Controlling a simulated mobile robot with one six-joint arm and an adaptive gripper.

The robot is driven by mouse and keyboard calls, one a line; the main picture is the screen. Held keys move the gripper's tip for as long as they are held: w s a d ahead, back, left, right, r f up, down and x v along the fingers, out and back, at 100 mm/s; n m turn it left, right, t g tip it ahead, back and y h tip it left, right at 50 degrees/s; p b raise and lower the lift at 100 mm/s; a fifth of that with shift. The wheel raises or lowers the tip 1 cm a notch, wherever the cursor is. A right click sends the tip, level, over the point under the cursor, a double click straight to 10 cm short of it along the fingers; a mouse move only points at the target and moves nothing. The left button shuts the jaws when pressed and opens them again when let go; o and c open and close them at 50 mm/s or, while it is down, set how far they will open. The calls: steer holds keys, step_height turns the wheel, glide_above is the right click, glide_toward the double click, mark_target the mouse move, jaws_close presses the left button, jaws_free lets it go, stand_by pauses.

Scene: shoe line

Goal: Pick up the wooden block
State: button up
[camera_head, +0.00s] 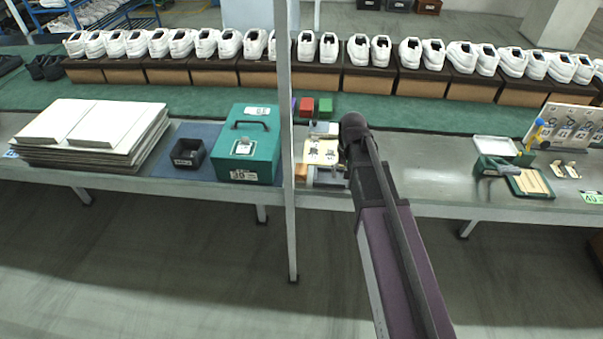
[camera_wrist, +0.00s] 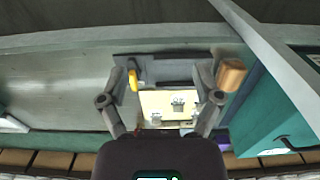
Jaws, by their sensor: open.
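The wooden block (camera_wrist: 231,75) is a small orange-brown block in the wrist view, right of my gripper's right finger and close to it. In the head view the block (camera_head: 301,173) shows partly near the table's front edge, just right of the grey post. My gripper (camera_wrist: 163,76) is open, with its two fingers spread over a dark-edged holder with a cream card (camera_wrist: 168,104). The block lies outside the gap between the fingers. Whether the right finger touches it, I cannot tell.
The teal cash box (camera_head: 250,145) stands left of the block, beyond the grey post (camera_head: 289,215). A yellow item (camera_wrist: 133,80) lies by the left finger. Red and green small blocks (camera_head: 316,106) stand behind. The table to the right (camera_head: 425,165) is clear.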

glide_above(301, 168)
steer(key=d, duration=0.1)
steer(key=shift+a, duration=0.3)
steer(key=shift+f, duration=0.2)
step_height(301, 168, down, 8)
steer(key=b, duration=0.8)
steer(key=shift+f+b, duration=0.15)
steer(key=shift+b, duration=0.2)
steer(key=shift+f, duration=0.1)
steer(key=shift+s+a+f+b, duration=0.1)
steer(key=shift+a+f+b, duration=0.05)
steer(key=shift+f+b, duration=2.4)
